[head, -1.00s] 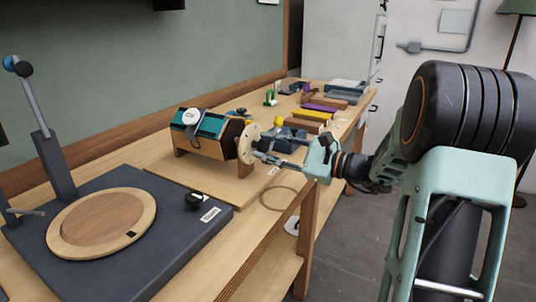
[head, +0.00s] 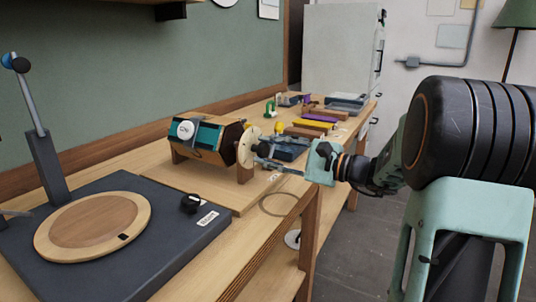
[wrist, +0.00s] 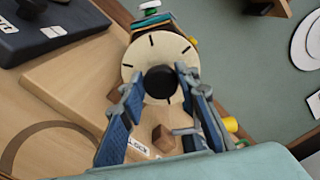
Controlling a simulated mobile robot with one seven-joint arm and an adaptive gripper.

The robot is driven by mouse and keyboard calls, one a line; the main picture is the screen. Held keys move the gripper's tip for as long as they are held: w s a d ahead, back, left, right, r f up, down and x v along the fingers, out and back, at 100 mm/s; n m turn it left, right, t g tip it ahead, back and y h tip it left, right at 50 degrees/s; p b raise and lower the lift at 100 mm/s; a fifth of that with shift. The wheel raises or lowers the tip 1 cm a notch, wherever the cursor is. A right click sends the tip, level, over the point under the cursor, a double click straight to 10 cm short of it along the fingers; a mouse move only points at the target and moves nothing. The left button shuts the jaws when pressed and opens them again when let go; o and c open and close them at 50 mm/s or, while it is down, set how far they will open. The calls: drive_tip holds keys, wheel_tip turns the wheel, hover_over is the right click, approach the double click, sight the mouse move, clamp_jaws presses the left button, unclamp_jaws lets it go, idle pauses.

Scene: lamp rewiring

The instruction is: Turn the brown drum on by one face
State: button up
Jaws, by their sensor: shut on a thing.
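The brown drum (head: 230,142) lies on its side in a wooden cradle on the bench. It has flat faces; a teal one carries a round white badge (head: 185,130) and now faces the front. A pale disc (head: 246,148) with black tick marks covers its right end, and it also shows in the wrist view (wrist: 150,50). A black knob (wrist: 160,82) stands out from the middle of the disc. My gripper (wrist: 161,80) is shut on this knob, one finger on each side.
A dark base (head: 150,270) with a round wooden plate (head: 95,227) and a lever post stands at the front left. Blue, yellow and purple items lie further back along the bench. A small wooden block (wrist: 164,137) is close below my fingers in the wrist view.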

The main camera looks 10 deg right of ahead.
idle(0.4)
drive_tip(key=o, duration=1.1)
drive_tip(key=v, duration=1.2)
